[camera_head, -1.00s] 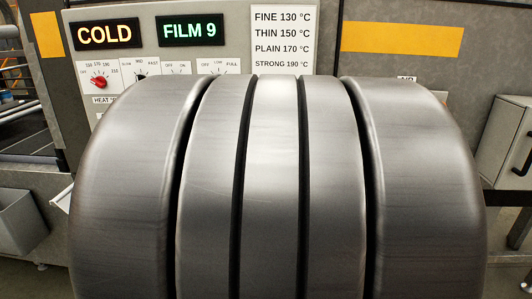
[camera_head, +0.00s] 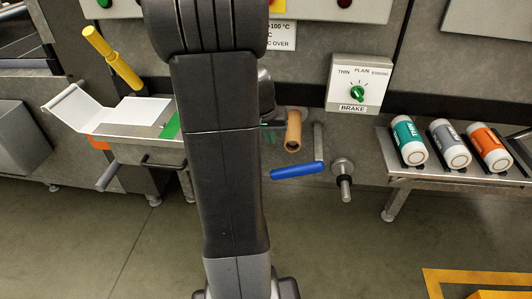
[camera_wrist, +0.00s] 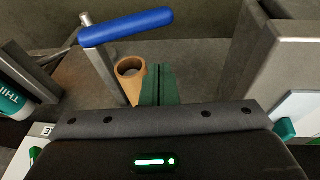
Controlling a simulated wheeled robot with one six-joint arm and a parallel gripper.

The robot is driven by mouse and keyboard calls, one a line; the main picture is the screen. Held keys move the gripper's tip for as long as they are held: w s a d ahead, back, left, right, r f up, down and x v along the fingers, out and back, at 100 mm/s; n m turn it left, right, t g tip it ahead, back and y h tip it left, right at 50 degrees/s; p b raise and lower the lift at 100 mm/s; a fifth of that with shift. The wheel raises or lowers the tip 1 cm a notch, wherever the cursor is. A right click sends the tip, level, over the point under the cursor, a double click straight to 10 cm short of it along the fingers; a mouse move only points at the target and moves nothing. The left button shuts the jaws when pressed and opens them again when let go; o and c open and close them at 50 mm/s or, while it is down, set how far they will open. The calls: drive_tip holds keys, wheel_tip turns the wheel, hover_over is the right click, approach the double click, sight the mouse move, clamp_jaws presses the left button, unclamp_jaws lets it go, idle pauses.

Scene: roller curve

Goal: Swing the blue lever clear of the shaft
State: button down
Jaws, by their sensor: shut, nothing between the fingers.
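The blue lever (camera_head: 297,171) is a blue handle at the lower end of a grey bar (camera_head: 318,142) in the head view. Its handle points left. The shaft (camera_head: 344,185), a short metal rod with a round collar, sticks out just right of the bar, close to the handle's right end. In the wrist view the blue handle (camera_wrist: 126,26) crosses the upper left, with its grey bar (camera_wrist: 103,68) below. My gripper (camera_wrist: 158,72) has its dark green fingers shut and empty, pointing below and right of the handle, apart from it. In the head view my arm mostly hides the gripper.
A brown tube (camera_head: 293,130) sits just left of the bar, and close beside my fingers in the wrist view (camera_wrist: 131,78). A brake dial (camera_head: 357,92) is above. Labelled rolls lie on a rack (camera_head: 400,178) at right. A tray (camera_head: 115,131) stands at left. The floor is open in front.

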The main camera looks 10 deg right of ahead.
drive_tip(key=b, duration=0.3)
approach(280, 170)
drive_tip(key=x, duration=0.2)
drive_tip(key=w+x, duration=0.1)
drive_tip(key=x, duration=0.2)
drive_tip(key=shift+d, duration=0.2)
drive_tip(key=shift+d+f, duration=0.25)
drive_tip(key=shift+f, duration=0.25)
drive_tip(key=shift+f, duration=0.1)
wheel_tip(280, 170, down, 3)
drive_tip(key=h+b, duration=0.1)
drive_tip(key=b, duration=0.5)
drive_tip(key=shift+h, duration=0.3)
drive_tip(key=f+b, duration=0.1)
drive_tip(key=b, duration=0.1)
drive_tip(key=f+b, duration=0.1)
drive_tip(key=shift+s+d+b, duration=0.1)
drive_tip(key=shift+d+b, duration=0.2)
drive_tip(key=shift+b, duration=0.1)
drive_tip(key=shift+s+d+f+b, duration=0.1)
drive_tip(key=shift+d+f+b, duration=0.25)
drive_tip(key=shift+f+b, duration=0.45)
drive_tip(key=shift+r, duration=0.15)
